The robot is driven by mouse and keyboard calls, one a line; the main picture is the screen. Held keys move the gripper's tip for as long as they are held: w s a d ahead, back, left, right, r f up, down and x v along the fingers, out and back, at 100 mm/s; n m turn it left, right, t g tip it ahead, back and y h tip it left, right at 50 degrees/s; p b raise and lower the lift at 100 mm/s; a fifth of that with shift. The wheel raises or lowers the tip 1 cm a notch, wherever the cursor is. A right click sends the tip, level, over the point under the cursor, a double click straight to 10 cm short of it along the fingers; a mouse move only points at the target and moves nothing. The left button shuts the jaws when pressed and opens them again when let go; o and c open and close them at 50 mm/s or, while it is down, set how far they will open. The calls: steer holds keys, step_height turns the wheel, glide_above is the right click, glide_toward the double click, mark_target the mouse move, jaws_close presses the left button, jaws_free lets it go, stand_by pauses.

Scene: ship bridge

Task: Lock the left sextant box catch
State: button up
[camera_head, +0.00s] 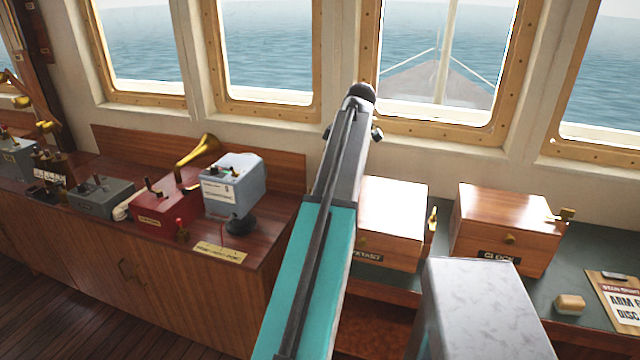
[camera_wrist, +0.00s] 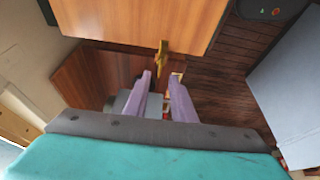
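The sextant box (camera_head: 392,212) is a closed, light wooden box right of my arm, its label partly hidden by the arm. A brass catch (camera_head: 432,222) stands at its right side. The wrist view shows a wooden box (camera_wrist: 140,18) at the top with a brass catch (camera_wrist: 162,58) on its edge, apparently the same one. My gripper (camera_wrist: 161,76) has two purple fingers, open and empty, tips just short of that catch and roughly either side of it. No contact is clear. In the head view the gripper is hidden.
A second wooden box labelled CLOCK (camera_head: 505,228) stands to the right with its own brass catch (camera_head: 564,215). A small tan block (camera_head: 569,304) and a notice board (camera_head: 618,300) lie farther right. A red box (camera_head: 165,210) and a blue-grey box (camera_head: 233,185) stand on the left counter.

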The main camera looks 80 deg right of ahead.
steer(key=b+v, duration=0.1)
steer(key=v, duration=0.7)
steer(key=shift+r+b, duration=0.35)
